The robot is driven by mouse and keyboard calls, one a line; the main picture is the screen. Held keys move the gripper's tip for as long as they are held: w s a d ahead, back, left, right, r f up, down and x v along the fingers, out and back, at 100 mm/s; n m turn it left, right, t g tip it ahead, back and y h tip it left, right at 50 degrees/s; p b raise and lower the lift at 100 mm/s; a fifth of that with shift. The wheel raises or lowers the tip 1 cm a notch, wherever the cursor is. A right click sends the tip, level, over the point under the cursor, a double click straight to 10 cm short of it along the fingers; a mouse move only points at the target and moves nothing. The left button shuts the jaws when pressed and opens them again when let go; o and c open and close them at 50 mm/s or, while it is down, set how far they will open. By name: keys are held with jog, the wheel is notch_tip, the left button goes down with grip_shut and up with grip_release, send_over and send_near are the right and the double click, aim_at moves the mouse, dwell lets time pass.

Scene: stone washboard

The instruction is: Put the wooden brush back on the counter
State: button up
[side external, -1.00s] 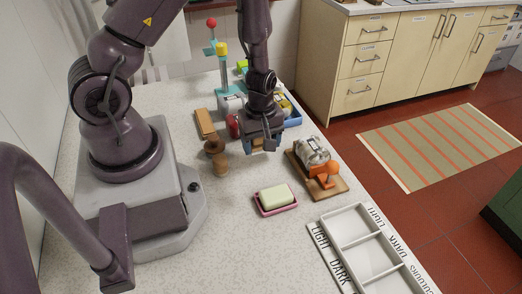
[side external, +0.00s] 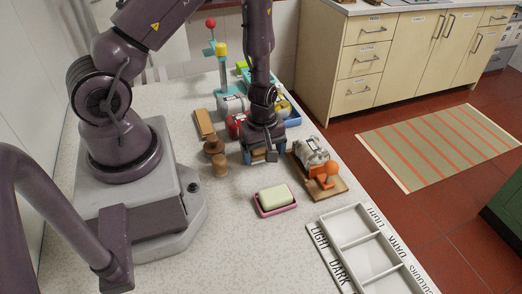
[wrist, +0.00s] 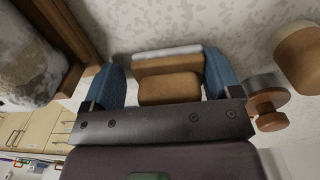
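The wooden brush (wrist: 170,88) shows in the wrist view as a brown block with a pale strip along its far edge, between two blue fingertips. My gripper (wrist: 163,85) appears shut on it; any thin gap at the left finger is hard to judge. In the side external view my gripper (side external: 264,157) points down low over the speckled counter (side external: 225,225), with a bit of the brush (side external: 261,155) showing between the fingers. The brush is at or just above the counter; contact is hard to tell.
Brown wooden round pieces (side external: 220,166) stand close left of my gripper. A pink dish with pale green soap (side external: 275,196) and a white divided tray (side external: 362,240) are nearer.

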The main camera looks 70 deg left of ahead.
jog(key=shift+s+f, duration=0.35)
jog(key=shift+s, duration=0.25)
jog(key=shift+r, duration=0.2)
jog(key=r, duration=1.2)
jog(key=shift+w+d+r, duration=0.1)
jog(key=shift+w+r, duration=0.1)
jog(key=shift+r, duration=0.15)
jog(key=s+d+r+m+t, duration=0.1)
jog(key=s+d+r+m, duration=0.1)
jog(key=r+m, duration=0.4)
jog(key=s+d+r+m+t, duration=0.2)
jog(key=r+m, duration=0.4)
jog(key=r, duration=0.3)
jog(key=s+d+r+m+t, duration=0.2)
jog(key=s+d+r+m, duration=0.1)
jog(key=r+m, duration=0.3)
jog(key=shift+v, duration=1.05)
